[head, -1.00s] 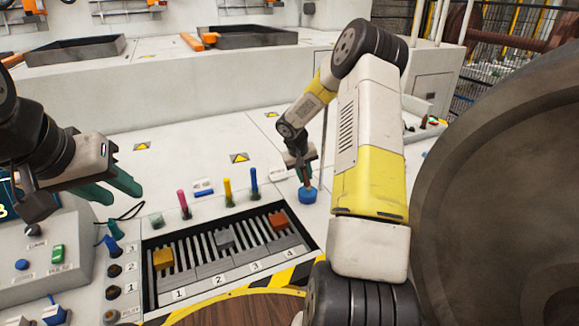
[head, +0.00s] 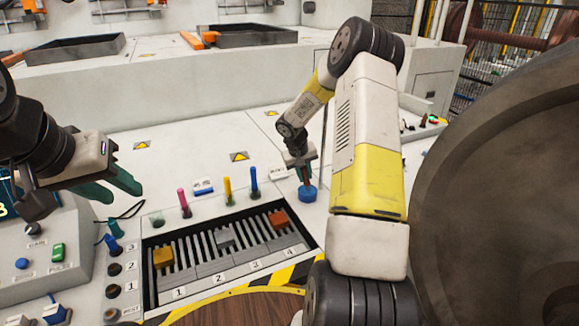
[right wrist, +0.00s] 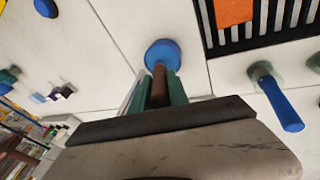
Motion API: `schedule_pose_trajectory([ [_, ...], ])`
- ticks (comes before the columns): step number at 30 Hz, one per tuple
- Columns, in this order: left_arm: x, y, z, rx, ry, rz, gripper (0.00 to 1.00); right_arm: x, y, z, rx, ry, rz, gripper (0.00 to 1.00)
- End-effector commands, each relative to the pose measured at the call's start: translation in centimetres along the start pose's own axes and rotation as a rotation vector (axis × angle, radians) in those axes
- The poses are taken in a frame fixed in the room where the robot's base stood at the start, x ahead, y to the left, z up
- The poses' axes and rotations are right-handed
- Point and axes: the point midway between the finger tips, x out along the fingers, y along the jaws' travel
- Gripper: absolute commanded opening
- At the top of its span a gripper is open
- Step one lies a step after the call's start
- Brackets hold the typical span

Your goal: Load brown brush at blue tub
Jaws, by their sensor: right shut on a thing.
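My right gripper (right wrist: 159,90) is shut on the brown brush (right wrist: 158,80), which stands between its green fingers. In the head view the right gripper (head: 302,168) is over the blue tub (head: 307,194), with the brush pointing down at it. The tub is a small round blue pot, and it also shows in the right wrist view (right wrist: 162,50). The brush's lower end meets the tub in both views; how deep it sits inside is hidden. My left gripper (head: 112,190) is open and empty above the left part of the console.
A slotted rack (head: 230,255) with numbered lanes and several coloured blocks lies in front. Behind it stand a pink (head: 184,200), a yellow (head: 228,190) and a blue handle (head: 254,182). A large dark wheel (head: 500,200) fills the right side. The white surface behind the tub is clear.

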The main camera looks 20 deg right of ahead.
Motion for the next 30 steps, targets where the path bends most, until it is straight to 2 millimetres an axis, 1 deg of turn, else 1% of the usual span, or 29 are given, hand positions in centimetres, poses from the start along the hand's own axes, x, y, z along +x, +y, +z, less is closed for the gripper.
schedule_pose_trajectory([
  [6,0.0,0.0,0.0,0.0,0.0,0.0,0.36,0.1,-0.1,0.1,-0.001,-0.002,-0.001,0.0],
  [10,0.0,0.0,0.0,0.0,0.0,0.0,0.36,-0.3,0.1,0.0,0.0,-0.001,0.0,0.0],
  [30,0.0,0.0,0.0,0.0,0.0,0.0,0.36,-5.4,1.6,-1.2,0.001,0.0,0.001,0.0],
])
